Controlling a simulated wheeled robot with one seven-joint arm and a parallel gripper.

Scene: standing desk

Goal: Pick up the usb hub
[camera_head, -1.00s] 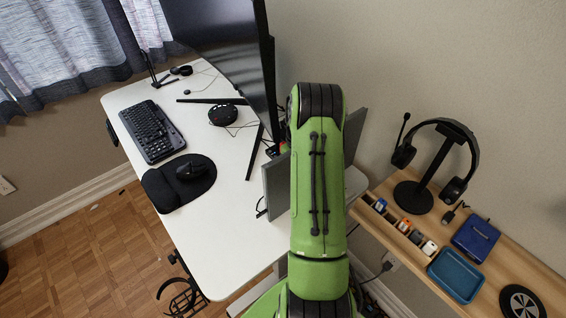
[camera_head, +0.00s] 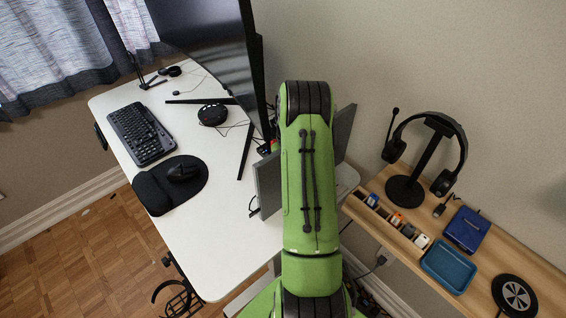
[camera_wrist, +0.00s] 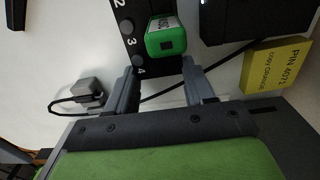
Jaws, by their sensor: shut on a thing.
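The usb hub (camera_wrist: 129,36) shows in the wrist view as a black strip with round buttons and the numbers 2, 3 and 4. A green plug-in stick (camera_wrist: 165,38) sits against its right part. My gripper (camera_wrist: 161,70) has one finger on each side of the hub's near end and is shut on it. The hub's far end runs out of the top of the picture.
A yellow PIN note (camera_wrist: 275,68) and a black box (camera_wrist: 240,18) are right of the hub; a small grey block (camera_wrist: 88,92) with a cable is left. In the head view, the monitor (camera_head: 205,50) stands close beside my arm. The white desk's front (camera_head: 215,235) is clear.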

